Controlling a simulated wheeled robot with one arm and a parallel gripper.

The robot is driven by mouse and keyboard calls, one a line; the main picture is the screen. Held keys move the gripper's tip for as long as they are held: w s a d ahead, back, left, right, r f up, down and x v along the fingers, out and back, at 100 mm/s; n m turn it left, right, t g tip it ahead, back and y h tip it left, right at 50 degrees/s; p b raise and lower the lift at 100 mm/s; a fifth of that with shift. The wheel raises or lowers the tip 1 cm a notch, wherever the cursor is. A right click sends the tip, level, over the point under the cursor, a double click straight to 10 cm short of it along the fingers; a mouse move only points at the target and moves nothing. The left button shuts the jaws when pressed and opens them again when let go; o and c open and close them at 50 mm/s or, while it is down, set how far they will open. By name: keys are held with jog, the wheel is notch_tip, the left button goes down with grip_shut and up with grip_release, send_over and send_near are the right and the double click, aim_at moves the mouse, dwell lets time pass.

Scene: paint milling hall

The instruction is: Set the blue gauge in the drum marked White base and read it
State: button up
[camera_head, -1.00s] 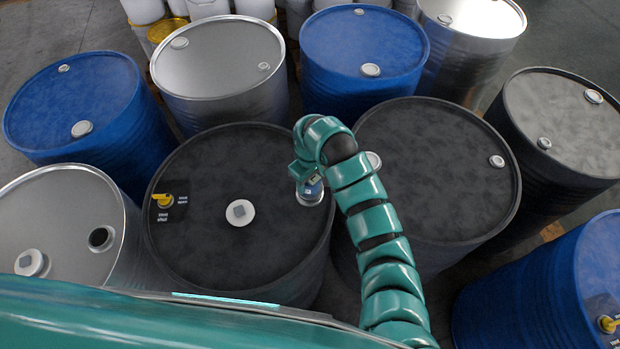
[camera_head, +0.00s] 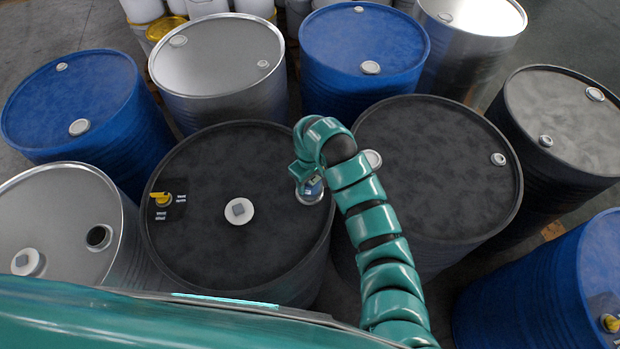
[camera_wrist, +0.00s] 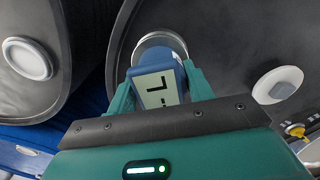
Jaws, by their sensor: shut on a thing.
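My gripper (camera_head: 310,180) is over the right edge of the black drum (camera_head: 215,160) in the middle. It is shut on the blue gauge (camera_head: 314,188). In the wrist view the gauge (camera_wrist: 158,80) sits between my fingers, at a round metal-rimmed opening (camera_wrist: 160,41) in the drum top. Its tip is hidden, so I cannot tell how deep it reaches. Its pale display shows dark marks, an angular character and a dash, seen turned.
A white cap with a grey square (camera_head: 239,210) lies on the drum top. A second black drum (camera_head: 435,160) stands close on the right. Blue and silver drums crowd around. A silver drum (camera_head: 60,215) at left has an open hole (camera_head: 99,237).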

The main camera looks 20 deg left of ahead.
jog(key=shift+f, duration=0.15)
jog(key=o, duration=1.3)
jog(key=shift+o, duration=0.2)
